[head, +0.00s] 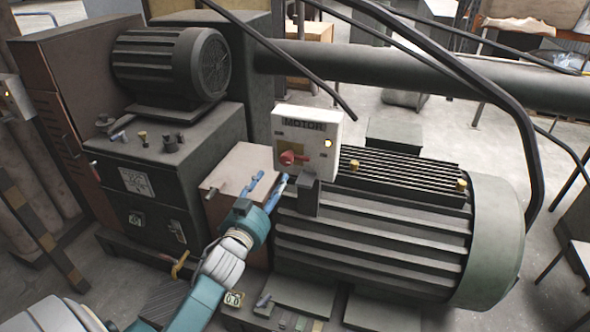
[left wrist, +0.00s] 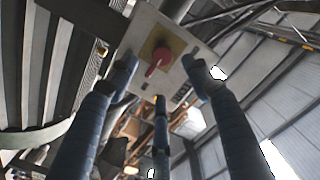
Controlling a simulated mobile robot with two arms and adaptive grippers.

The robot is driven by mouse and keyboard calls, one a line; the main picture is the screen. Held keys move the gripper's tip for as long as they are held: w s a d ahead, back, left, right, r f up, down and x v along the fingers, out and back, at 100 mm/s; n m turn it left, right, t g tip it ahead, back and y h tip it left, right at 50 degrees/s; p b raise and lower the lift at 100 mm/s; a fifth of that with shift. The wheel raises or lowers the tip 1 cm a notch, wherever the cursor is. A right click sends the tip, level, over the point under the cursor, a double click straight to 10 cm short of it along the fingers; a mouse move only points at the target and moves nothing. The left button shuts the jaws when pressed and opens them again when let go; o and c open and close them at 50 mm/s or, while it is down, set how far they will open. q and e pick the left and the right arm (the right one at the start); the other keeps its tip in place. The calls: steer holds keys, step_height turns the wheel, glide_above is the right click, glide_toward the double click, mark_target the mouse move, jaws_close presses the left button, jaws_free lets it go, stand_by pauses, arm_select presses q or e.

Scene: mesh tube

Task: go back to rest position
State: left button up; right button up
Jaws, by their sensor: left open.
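A white switch box (head: 308,133) labelled MOTOR stands on a bracket at the near left end of the big ribbed motor (head: 375,235). Its front carries a red rotary knob (head: 290,158), and a small yellow light (head: 328,143) sits on its right side. My left gripper (head: 268,186) is below the box, its blue fingers pointing up towards it. The fingers are spread and empty. In the left wrist view the red knob (left wrist: 158,61) on its yellow plate shows between the fingers, apart from them. My right gripper is not in view.
A dark machine block (head: 150,180) with a smaller motor (head: 165,65) on top stands at the left. A thick pipe (head: 400,72) runs behind, and black cables (head: 525,150) hang at the right. Bare floor (head: 440,130) shows behind the big motor.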

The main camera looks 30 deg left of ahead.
arm_select(q)
step_height(320, 180, down, 21)
steer(key=s+d+g+h, duration=0.2)
steer(key=s+d+g, duration=0.1)
steer(key=g, duration=0.1)
steer(key=s+d+f+g, duration=0.2)
steer(key=s+f, duration=0.2)
steer(key=f, duration=0.3)
steer(key=s+d+f+g+h, duration=0.1)
steer(key=s+f, duration=0.3)
steer(key=f, duration=0.3)
steer(key=s+d+f+g, duration=0.2)
steer(key=s+f, duration=0.1)
steer(key=f, duration=0.5)
steer(key=s+d+f+g, duration=0.2)
steer(key=s+f, duration=0.4)
steer(key=s, duration=0.6)
steer(key=s+d+f+g+h+b, duration=0.1)
steer(key=s+d+f+g, duration=0.2)
steer(key=s+f, duration=0.4)
steer(key=s+d+f+g, duration=0.2)
steer(key=s+d+f, duration=0.2)
steer(key=s, duration=1.3)
step_height(320, 180, down, 3)
steer(key=shift+f, duration=0.1)
